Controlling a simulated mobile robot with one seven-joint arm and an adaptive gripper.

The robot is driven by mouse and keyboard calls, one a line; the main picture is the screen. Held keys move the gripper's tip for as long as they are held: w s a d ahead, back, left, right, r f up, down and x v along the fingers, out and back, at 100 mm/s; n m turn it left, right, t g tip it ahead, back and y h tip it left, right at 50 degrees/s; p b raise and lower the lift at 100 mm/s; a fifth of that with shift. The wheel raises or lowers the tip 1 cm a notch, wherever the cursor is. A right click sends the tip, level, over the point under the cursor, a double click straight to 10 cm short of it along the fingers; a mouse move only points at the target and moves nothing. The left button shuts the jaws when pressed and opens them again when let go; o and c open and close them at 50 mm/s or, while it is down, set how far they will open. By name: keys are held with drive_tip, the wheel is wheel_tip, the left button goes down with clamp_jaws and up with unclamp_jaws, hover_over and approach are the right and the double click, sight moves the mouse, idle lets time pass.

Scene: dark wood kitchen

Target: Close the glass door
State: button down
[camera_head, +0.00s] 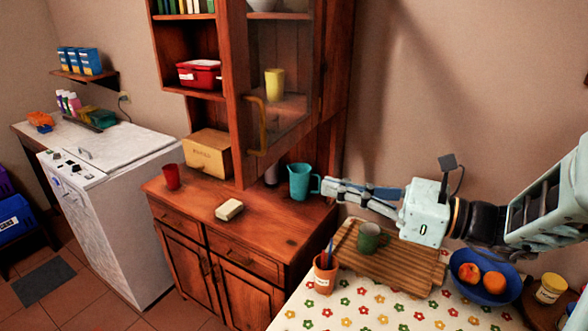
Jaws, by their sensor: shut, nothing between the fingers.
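The glass door (291,118) belongs to the upper part of the wooden cabinet (233,12). It stands open, swung out toward me, with its free edge at the left and its hinge side at the right. A yellowish handle (262,125) is on the free edge. A yellow cup (275,83) and a white bowl show behind the glass. My gripper (326,187) is shut and empty, to the right of and below the door, pointing left. It is apart from the handle.
A teal pitcher (300,182) stands just left of my fingertips; I cannot tell whether they touch. The counter also holds a red cup (171,176), a butter-like block (229,210) and a cardboard box (207,153). A green mug (369,238) and blue fruit bowl (464,285) are below my arm.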

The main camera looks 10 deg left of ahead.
sight(252, 167)
drive_tip(key=p+x, duration=0.2)
drive_tip(key=x, duration=1.2)
drive_tip(key=shift+s, duration=0.1)
